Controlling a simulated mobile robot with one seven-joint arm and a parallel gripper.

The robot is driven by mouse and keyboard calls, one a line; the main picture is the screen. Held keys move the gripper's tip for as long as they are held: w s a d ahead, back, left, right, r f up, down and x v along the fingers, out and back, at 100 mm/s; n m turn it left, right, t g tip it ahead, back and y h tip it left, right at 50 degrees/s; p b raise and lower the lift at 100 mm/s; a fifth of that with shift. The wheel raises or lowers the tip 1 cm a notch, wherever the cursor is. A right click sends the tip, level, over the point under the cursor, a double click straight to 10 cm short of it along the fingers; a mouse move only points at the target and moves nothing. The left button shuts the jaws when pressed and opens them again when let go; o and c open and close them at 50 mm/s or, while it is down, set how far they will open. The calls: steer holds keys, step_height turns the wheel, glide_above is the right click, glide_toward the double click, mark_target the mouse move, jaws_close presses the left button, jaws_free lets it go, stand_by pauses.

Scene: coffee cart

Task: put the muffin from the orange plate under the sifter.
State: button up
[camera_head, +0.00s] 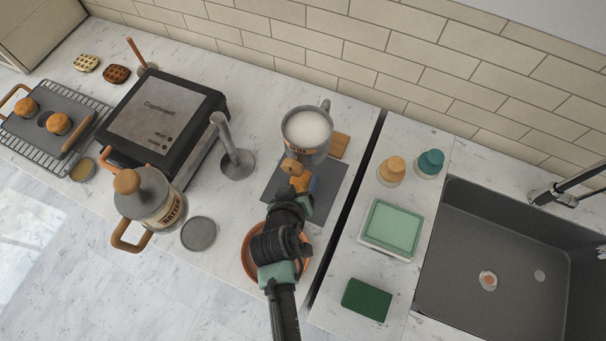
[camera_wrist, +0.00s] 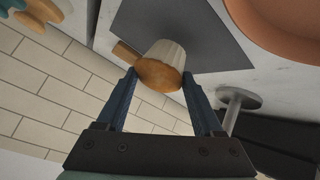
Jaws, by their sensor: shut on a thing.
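My gripper (camera_head: 302,184) is shut on the muffin (camera_head: 293,168). In the wrist view the muffin (camera_wrist: 163,66) has a brown face and a pale ribbed side, between the blue fingertips (camera_wrist: 160,80). The sifter (camera_head: 307,132) is a grey cup with a handle, filled with white powder. In the head view the muffin overlaps its near lower edge; I cannot tell its height or whether it is beneath. I cannot make out the sifter in the wrist view. The orange plate (camera_head: 248,262) is nearer, partly hidden by my arm.
A dark mat (camera_head: 325,190) lies around the muffin. A small wooden block (camera_head: 340,146) is beside the sifter. A grey metal post (camera_head: 236,160) stands left, then the black griddle (camera_head: 155,115) and batter dispenser (camera_head: 152,198). A dark gap and the sink (camera_head: 490,300) are right.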

mark_target(303, 178)
steer(key=x, duration=0.3)
steer(key=shift+w, duration=0.3)
steer(key=shift+f, duration=0.15)
steer(key=o, duration=1.5)
steer(key=v, duration=1.2)
